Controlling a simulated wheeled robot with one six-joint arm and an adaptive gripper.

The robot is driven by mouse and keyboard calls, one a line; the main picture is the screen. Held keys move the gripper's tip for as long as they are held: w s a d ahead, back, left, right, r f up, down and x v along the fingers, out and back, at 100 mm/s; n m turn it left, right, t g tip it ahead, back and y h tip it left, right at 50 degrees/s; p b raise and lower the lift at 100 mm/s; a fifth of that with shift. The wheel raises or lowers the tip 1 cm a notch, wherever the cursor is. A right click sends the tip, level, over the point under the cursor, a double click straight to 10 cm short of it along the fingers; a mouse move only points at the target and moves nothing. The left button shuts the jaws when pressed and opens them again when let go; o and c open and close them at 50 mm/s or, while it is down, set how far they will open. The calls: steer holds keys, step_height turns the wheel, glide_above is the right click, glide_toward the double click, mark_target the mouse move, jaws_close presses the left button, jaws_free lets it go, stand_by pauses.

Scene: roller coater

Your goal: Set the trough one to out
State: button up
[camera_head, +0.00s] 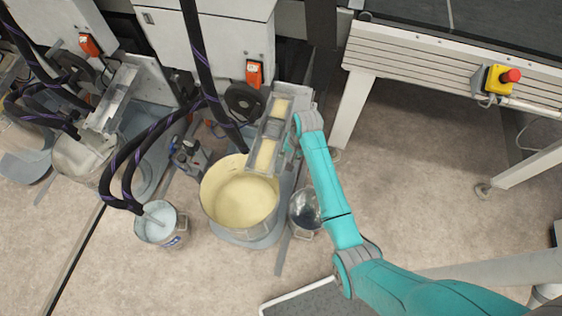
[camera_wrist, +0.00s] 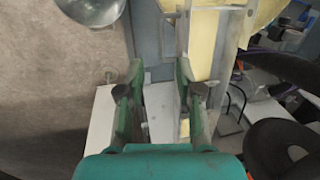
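A narrow metal trough (camera_head: 268,135) with pale yellow coating sits above a large bucket of yellow liquid (camera_head: 240,195). A second trough (camera_head: 112,102), grey inside, stands at the left. No label shows which is trough one. My gripper (camera_head: 297,122) is at the right side of the yellow trough, partly hidden by my arm in the head view. In the wrist view my gripper (camera_wrist: 159,72) is open, fingers apart, with grey metal framing between them. The yellow trough (camera_wrist: 203,45) runs beside the right finger; I cannot tell whether they touch.
A steel bowl-like pot (camera_head: 305,208) stands right of the yellow bucket. A small bucket (camera_head: 160,224) with hoses stands left. Orange switches (camera_head: 254,73) are on the white cabinets. A conveyor frame with a red emergency button (camera_head: 510,76) is at right; floor below it is clear.

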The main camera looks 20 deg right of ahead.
mark_target(283, 167)
steer(key=f, duration=0.3)
steer(key=a+f, duration=0.1)
steer(key=f, duration=0.3)
steer(key=w+f, duration=0.1)
steer(key=f, duration=0.2)
steer(key=shift+w+a+f, duration=0.1)
steer(key=shift+a+f, duration=0.15)
steer(key=shift+a, duration=0.15)
jaws_close()
